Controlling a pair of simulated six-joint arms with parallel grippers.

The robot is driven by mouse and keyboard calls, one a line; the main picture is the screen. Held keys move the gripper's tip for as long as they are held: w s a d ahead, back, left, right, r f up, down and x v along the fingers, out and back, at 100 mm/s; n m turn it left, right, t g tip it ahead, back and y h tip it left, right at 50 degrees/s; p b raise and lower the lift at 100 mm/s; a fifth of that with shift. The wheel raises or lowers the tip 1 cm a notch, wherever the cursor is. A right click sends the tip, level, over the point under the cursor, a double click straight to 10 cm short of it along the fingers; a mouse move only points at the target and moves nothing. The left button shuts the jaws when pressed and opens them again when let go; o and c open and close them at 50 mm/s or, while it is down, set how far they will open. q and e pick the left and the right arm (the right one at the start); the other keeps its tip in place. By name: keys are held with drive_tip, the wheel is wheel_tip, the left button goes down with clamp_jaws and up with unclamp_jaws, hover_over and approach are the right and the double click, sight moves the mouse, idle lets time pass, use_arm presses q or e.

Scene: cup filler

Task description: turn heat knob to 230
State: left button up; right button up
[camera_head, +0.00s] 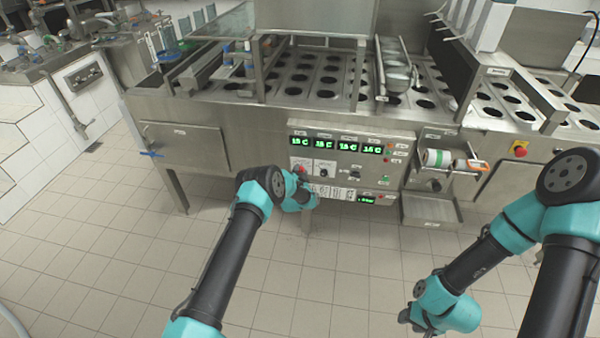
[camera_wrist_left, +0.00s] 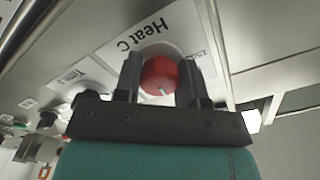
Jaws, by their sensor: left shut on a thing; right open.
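The heat knob (camera_wrist_left: 160,76) is red with a pale pointer line and sits between my left gripper's fingers in the left wrist view. A label reading "Heat C" (camera_wrist_left: 150,32) is beside it. My left gripper (camera_wrist_left: 162,82) is shut on the knob. In the head view my left gripper (camera_head: 306,192) is at the lower left of the control panel (camera_head: 345,155), and the arm partly hides that corner. The dial number the pointer marks cannot be read. My right gripper (camera_head: 412,318) is open and empty, low over the floor, apart from the machine.
Green displays (camera_head: 335,146) line the panel top. Dark knobs (camera_wrist_left: 47,118) sit near the heat knob. A shelf with a white roll (camera_head: 436,158) and an open drawer (camera_head: 430,212) stick out right of the panel. The tiled floor (camera_head: 290,270) in front is clear.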

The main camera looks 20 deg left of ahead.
use_arm(q)
drive_tip(key=m, duration=0.4)
drive_tip(key=shift+m, duration=0.3)
drive_tip(key=shift+r+m, duration=0.1)
drive_tip(key=shift+m, duration=1.6)
drive_tip(key=o, duration=0.9)
drive_tip(key=shift+s, duration=0.1)
drive_tip(key=s, duration=0.5)
drive_tip(key=s+d, duration=0.1)
drive_tip(key=s, duration=1.1)
drive_tip(key=shift+s+d, duration=0.1)
drive_tip(key=shift+d, duration=0.15)
